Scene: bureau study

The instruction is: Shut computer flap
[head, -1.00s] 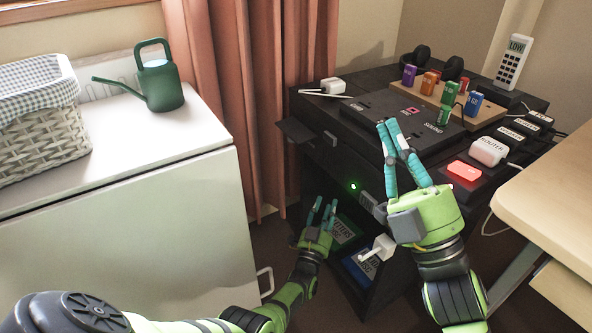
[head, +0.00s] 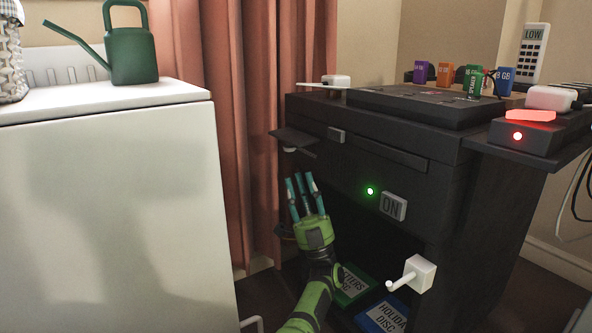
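The computer is a dark box-like cabinet (head: 400,165) with a green light and an ON button (head: 393,206) on its front. A dark flap (head: 292,137) sticks out from its upper left front, roughly level, with a small pale part under it. My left gripper (head: 302,178) is in front of the cabinet, just below the flap. Its teal fingers point up and stand apart, with nothing seen between them. A gap shows between the fingertips and the flap. My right gripper is out of the head view.
Below are an open bay with a green disc case (head: 354,284), a blue disc case (head: 384,316) and a white lever (head: 412,273). A red-lit button (head: 530,115) sits on a side shelf. A white cabinet (head: 110,210) with a green watering can (head: 130,55) stands left.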

